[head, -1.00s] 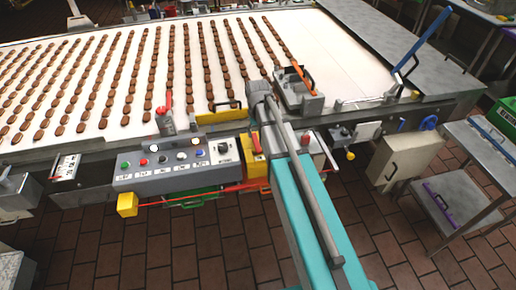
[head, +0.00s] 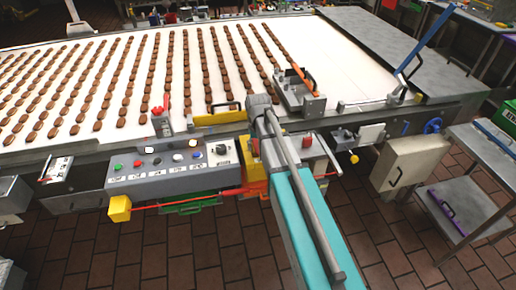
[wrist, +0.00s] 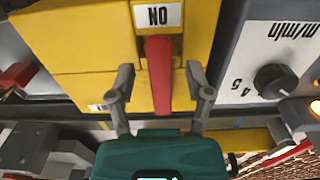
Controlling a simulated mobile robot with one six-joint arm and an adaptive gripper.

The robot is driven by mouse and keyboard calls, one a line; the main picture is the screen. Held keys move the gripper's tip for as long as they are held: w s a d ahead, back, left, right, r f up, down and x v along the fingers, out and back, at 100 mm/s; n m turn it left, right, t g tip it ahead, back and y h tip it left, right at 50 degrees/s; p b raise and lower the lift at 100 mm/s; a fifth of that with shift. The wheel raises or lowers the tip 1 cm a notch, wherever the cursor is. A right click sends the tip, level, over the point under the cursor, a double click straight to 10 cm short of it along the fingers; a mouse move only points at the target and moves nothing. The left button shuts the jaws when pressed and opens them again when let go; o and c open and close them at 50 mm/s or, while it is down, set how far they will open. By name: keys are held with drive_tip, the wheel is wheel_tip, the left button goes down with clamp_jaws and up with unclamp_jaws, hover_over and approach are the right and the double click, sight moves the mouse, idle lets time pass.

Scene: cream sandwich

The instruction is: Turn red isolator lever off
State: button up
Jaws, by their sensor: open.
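The red isolator lever (wrist: 159,75) is on a yellow box (wrist: 80,45) in the wrist view. Its one end lies just by a white "ON" label (wrist: 158,15), which appears upside down. My gripper (wrist: 159,72) is open, with one grey finger on each side of the lever and visible gaps between. I cannot tell whether the fingertips reach its depth. In the head view the yellow box (head: 253,187) is at the front edge of the machine, partly hidden by my arm. My gripper's fingers are hidden there.
A grey control panel (head: 160,172) with buttons and a knob is left of the yellow box. A black dial (wrist: 275,82) sits close on the right in the wrist view. A red bar (head: 185,198) runs below the panel. The conveyor (head: 345,60) carries rows of brown biscuits.

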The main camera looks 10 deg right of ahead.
idle(0.3)
clamp_jaws()
drive_tip(key=shift+a, duration=0.1)
idle(0.5)
